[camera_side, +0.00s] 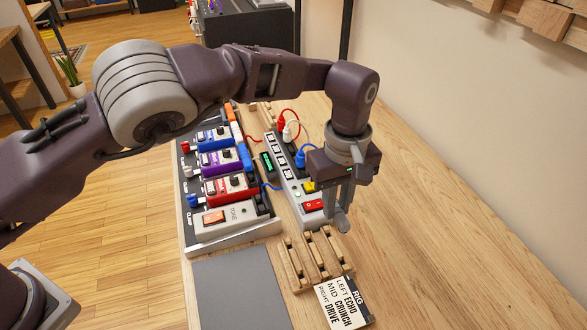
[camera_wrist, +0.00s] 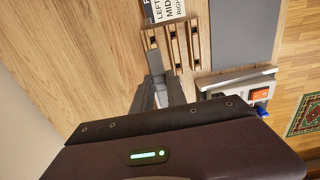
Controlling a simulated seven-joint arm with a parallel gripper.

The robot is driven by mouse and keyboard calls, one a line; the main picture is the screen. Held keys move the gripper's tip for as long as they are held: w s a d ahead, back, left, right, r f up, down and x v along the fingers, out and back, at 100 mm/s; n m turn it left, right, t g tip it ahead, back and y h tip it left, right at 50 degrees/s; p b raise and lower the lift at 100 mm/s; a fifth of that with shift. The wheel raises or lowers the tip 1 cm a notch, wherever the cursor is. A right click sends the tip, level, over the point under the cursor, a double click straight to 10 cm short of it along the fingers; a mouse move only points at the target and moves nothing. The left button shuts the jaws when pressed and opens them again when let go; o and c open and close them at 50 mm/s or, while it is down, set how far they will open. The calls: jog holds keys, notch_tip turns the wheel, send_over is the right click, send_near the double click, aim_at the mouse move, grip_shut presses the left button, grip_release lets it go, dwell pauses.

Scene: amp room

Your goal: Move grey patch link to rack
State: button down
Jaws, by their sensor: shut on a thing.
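My gripper (camera_side: 341,222) is shut, pointing down, just beyond the wooden rack (camera_side: 296,262) in the side view. The grey patch link is hard to tell apart from the grey fingers; a light grey piece at the fingertips in the wrist view (camera_wrist: 155,62) appears to be it. The rack has several wooden bars with dark slots, and no link is visible in them. It also shows ahead of the fingertips in the wrist view (camera_wrist: 172,35). The fingers look above the table, close to the rack; the exact height is unclear.
A rig card (camera_side: 343,305) stands at the rack's near end. A pedalboard (camera_side: 240,238) with blue, purple, red and grey pedals is at left. A power strip (camera_side: 285,184) with plugs and a red switch (camera_side: 314,205) is beside my gripper. A grey mat (camera_side: 240,290) lies in front. The table's right side is clear.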

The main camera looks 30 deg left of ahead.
jog(key=shift+s+d+f, duration=0.15)
jog(key=shift+s+d, duration=0.15)
jog(key=shift+d, duration=0.3)
jog(key=shift+d+f, duration=0.1)
jog(key=shift+f, duration=0.1)
send_over(336, 247)
jog(key=shift+f, duration=3.3)
jog(key=shift+f, duration=0.2)
jog(key=shift+f, duration=0.4)
jog(key=shift+f, duration=0.4)
jog(key=c, duration=1.3)
grip_release()
jog(key=shift+o, duration=0.2)
